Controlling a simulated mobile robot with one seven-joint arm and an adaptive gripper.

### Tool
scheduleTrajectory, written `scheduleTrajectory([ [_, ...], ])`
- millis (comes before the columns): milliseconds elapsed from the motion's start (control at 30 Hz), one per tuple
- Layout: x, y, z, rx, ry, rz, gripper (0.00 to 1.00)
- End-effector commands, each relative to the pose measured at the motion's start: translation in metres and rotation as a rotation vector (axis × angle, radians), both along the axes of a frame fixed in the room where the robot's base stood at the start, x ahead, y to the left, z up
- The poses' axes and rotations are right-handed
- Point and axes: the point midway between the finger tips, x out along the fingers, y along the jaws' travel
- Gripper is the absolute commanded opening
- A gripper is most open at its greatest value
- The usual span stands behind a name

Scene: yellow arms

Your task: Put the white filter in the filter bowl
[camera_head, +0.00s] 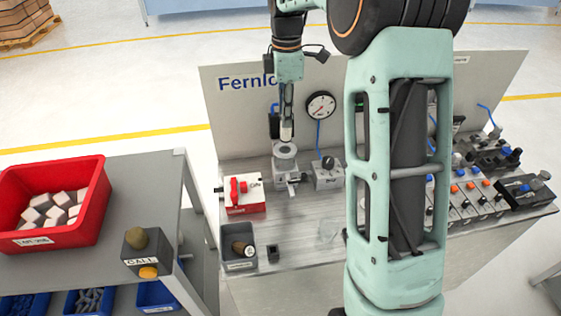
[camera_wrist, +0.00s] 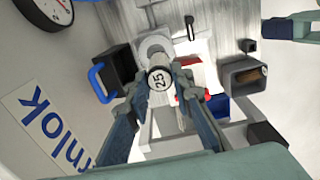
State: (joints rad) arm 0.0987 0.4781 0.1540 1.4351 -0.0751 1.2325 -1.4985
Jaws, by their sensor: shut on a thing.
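My gripper (camera_head: 286,122) points down over the left part of the bench and is shut on the white filter (camera_head: 286,132). In the wrist view the filter (camera_wrist: 159,79) shows its round end marked "25", between the fingers of my gripper (camera_wrist: 158,88). Just below it in the camera_head view is a grey round-topped fixture (camera_head: 285,151), which also shows beyond the filter in the wrist view (camera_wrist: 153,44). I cannot tell whether filter and fixture touch. A clear, faint object (camera_head: 328,232) lies on the bench front; I cannot tell which of these is the filter bowl.
A white box with a red handle (camera_head: 243,190) stands left of the fixture, and a valve block (camera_head: 327,174) stands right. A panel with a gauge (camera_head: 321,105) rises behind. My arm hides the bench's middle.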

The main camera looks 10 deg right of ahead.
Motion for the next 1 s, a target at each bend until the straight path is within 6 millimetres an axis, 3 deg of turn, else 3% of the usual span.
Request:
scheduleTrajectory([
  [233, 0.003, -0.003, -0.003, 0.0, 0.002, 0.009, 0.03],
  [500, 0.002, -0.003, -0.05, 0.0, 0.004, 0.009, 0.03],
  [1000, 0.003, -0.003, -0.099, 0.0, 0.0, 0.009, 0.03],
])
